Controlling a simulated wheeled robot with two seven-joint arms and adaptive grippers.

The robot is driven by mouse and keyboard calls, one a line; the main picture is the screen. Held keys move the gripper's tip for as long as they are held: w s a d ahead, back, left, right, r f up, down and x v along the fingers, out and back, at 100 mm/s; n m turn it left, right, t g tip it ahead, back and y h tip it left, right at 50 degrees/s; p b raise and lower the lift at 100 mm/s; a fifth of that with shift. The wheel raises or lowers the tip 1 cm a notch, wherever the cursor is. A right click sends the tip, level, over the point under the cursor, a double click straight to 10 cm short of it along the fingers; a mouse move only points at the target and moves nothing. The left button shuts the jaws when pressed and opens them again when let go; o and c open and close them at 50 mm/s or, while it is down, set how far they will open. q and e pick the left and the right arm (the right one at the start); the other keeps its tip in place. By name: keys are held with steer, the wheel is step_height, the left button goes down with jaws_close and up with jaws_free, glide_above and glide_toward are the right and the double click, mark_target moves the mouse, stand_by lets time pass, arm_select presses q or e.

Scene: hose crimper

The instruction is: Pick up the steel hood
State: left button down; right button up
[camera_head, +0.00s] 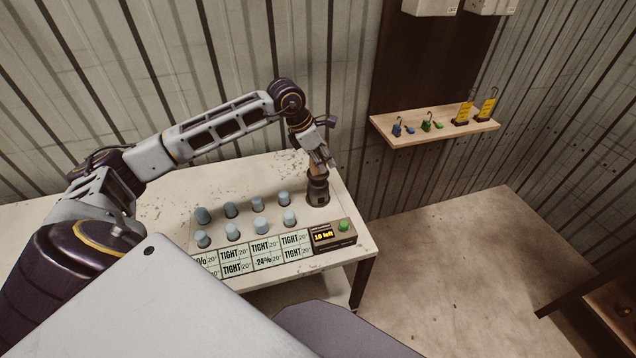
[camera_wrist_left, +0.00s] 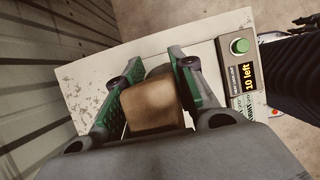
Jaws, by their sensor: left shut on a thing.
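The steel hood appears to be the dark, round piece (camera_head: 317,191) at the right back of the white table, with a brown block-shaped grip on top. In the left wrist view the brown grip (camera_wrist_left: 153,106) sits between green-padded fingers. My left gripper (camera_head: 318,163) reaches down from above and is shut on this grip. The dark piece is upright; whether its base touches the table I cannot tell. Most of the dark body is hidden behind the grip in the wrist view. My right gripper is not in view.
Several light-blue capped posts (camera_head: 231,209) stand left of the hood. In front are label panels reading TIGHT (camera_head: 265,247) and a box with a "10 left" display (camera_head: 323,236) and green button (camera_head: 343,225). A wooden shelf (camera_head: 450,128) with padlocks and yellow tags hangs at the right.

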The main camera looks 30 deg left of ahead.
arm_select(q)
steer(key=shift+r, duration=0.1)
steer(key=shift+r, duration=4.95)
